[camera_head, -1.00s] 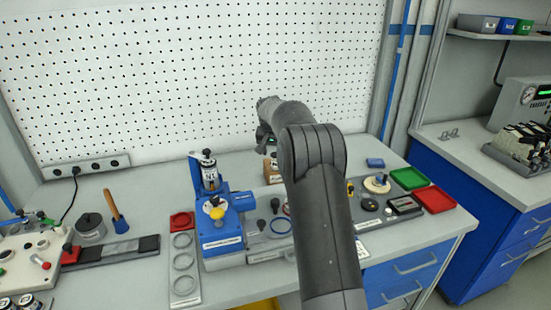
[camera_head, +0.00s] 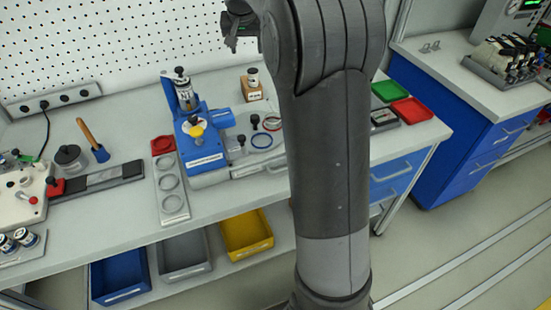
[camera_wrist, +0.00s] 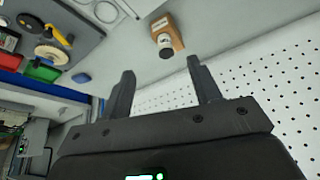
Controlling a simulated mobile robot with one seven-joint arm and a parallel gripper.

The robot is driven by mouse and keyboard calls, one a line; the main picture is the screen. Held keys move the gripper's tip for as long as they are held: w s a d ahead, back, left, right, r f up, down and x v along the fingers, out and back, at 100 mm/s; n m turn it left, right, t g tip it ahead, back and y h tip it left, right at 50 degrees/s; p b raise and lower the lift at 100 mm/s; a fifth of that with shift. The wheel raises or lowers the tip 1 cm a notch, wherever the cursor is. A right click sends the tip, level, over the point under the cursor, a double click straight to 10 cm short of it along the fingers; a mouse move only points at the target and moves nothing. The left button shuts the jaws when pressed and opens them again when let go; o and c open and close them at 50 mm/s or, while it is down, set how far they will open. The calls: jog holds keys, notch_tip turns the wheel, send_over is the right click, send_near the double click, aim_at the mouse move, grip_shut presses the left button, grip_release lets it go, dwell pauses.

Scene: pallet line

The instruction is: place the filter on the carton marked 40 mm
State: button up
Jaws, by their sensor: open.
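A small brown carton (camera_head: 252,91) stands at the back of the bench, right of the blue press. Its label is too small to read. A small filter (camera_head: 252,76), pale with a dark band, stands upright on top of it. In the wrist view the carton (camera_wrist: 167,28) and the filter (camera_wrist: 165,46) show beyond the fingers. My gripper (camera_head: 232,44) is high above the bench, up and left of the carton, apart from the filter. In the wrist view its two fingers (camera_wrist: 160,82) are spread with nothing between them.
The blue press (camera_head: 205,145) holds a black-capped canister (camera_head: 184,92) left of the carton. A red tray (camera_head: 412,110) and a green tray (camera_head: 386,91) lie at the right. The perforated wall (camera_head: 110,40) stands close behind. My arm hides part of the bench.

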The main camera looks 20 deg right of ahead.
jog(key=s+a+r+n, duration=0.1)
jog(key=s+r, duration=0.1)
jog(key=s, duration=0.3)
jog(key=s+a+r, duration=0.2)
jog(key=s, duration=0.4)
jog(key=s+a+f+n, duration=0.1)
jog(key=s+f, duration=0.1)
jog(key=s, duration=0.7)
jog(key=s+a+f+n+t+y, duration=0.1)
jog(key=s+a+f, duration=0.1)
jog(key=s, duration=0.8)
jog(key=s+a+f+n, duration=0.1)
jog(key=s+f, duration=0.3)
jog(key=s, duration=0.6)
jog(key=shift+s+a+y, duration=0.2)
jog(key=shift+a+y, duration=0.05)
jog(key=shift+y, duration=0.05)
